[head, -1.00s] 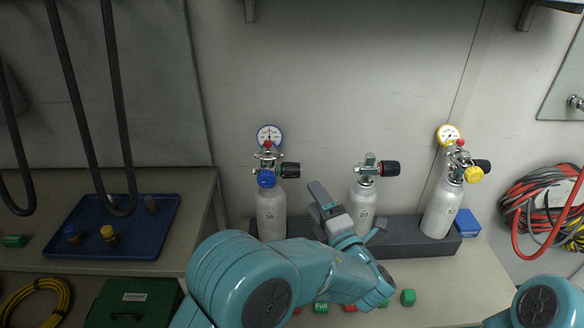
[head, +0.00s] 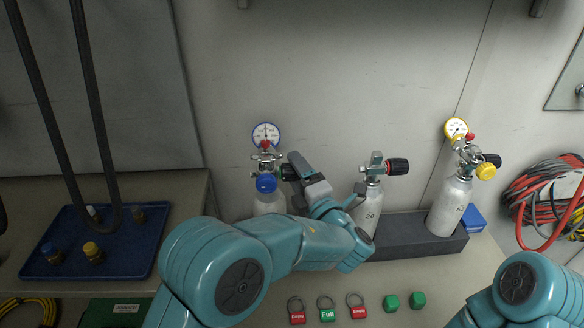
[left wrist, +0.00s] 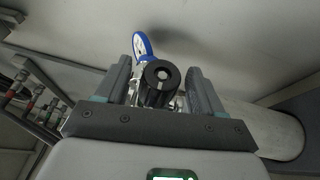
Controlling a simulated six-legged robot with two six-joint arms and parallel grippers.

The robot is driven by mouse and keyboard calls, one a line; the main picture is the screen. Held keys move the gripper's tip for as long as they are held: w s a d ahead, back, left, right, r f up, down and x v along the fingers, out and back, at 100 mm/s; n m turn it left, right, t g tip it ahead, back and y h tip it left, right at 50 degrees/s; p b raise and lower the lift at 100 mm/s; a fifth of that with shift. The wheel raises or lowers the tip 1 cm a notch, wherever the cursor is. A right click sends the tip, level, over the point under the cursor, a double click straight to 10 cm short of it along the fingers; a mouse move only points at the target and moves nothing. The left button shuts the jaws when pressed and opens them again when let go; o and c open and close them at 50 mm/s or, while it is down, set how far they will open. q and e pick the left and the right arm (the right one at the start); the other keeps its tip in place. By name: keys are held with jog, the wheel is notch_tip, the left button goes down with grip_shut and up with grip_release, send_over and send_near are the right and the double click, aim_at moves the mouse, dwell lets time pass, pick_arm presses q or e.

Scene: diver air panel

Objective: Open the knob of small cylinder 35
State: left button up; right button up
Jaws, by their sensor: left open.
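The left cylinder (head: 268,203) is silver with a blue cap and blue-rimmed gauge (head: 266,135). Its number read as 35 earlier, but my arm hides it now. Its black knob (head: 290,172) sticks out to the right of the valve. My left gripper (head: 302,167) is at this knob, partly covering it. In the left wrist view the black knob (left wrist: 160,84) stands between the two open fingers, with a visible gap on either side. The blue gauge (left wrist: 142,46) shows behind it. My right gripper is out of the picture.
A middle cylinder (head: 368,212) with a black-and-red knob and a right cylinder (head: 450,205) with a yellow gauge stand in the dark rack (head: 410,238). Red and green tags (head: 327,312) lie in front. A blue tray (head: 125,255) is at left, hoses (head: 545,205) at right.

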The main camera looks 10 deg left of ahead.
pick_arm(q)
jog(key=shift+w, duration=0.3)
jog(key=shift+a, duration=0.1)
jog(key=c, duration=1)
